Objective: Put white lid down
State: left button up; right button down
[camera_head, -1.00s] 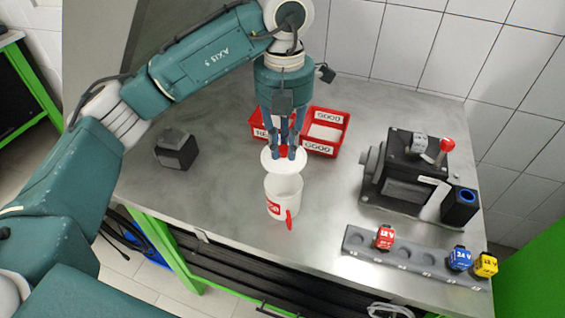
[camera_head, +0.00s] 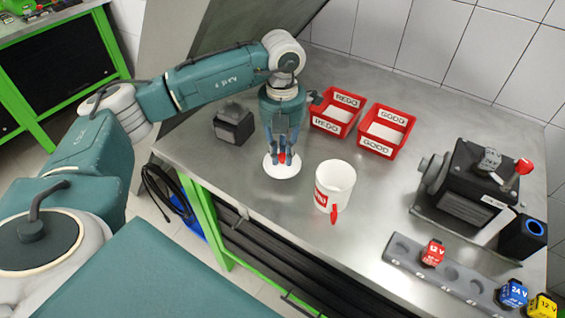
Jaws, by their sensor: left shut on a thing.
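The white lid (camera_head: 283,171) is a round disc with a red knob, near the front edge of the metal table to the left of the mug. My left gripper (camera_head: 282,157) points down and is shut on the red knob. The lid is at or just above the table top; I cannot tell if it touches. The white mug (camera_head: 337,180) with a red handle and red print stands upright and open to the right of the lid, apart from it. My right gripper is not in view.
Red REDO (camera_head: 338,113) and GOOD (camera_head: 387,131) bins stand behind the mug. A black block (camera_head: 233,124) lies left of my gripper. The pump unit (camera_head: 465,185) and a grey rack (camera_head: 440,273) with coloured voltage blocks are at right. The table front edge is close to the lid.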

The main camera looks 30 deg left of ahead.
aim_at(282, 156)
pick_arm(q)
notch_tip(282, 156, down, 3)
jog(key=shift+f+p, duration=0.1)
jog(key=shift+p, duration=0.35)
jog(key=shift+f, duration=0.4)
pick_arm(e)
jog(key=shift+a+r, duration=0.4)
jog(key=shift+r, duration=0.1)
pick_arm(q)
jog(key=shift+f, duration=0.15)
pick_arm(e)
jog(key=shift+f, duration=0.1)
pick_arm(q)
jog(key=o, duration=0.9)
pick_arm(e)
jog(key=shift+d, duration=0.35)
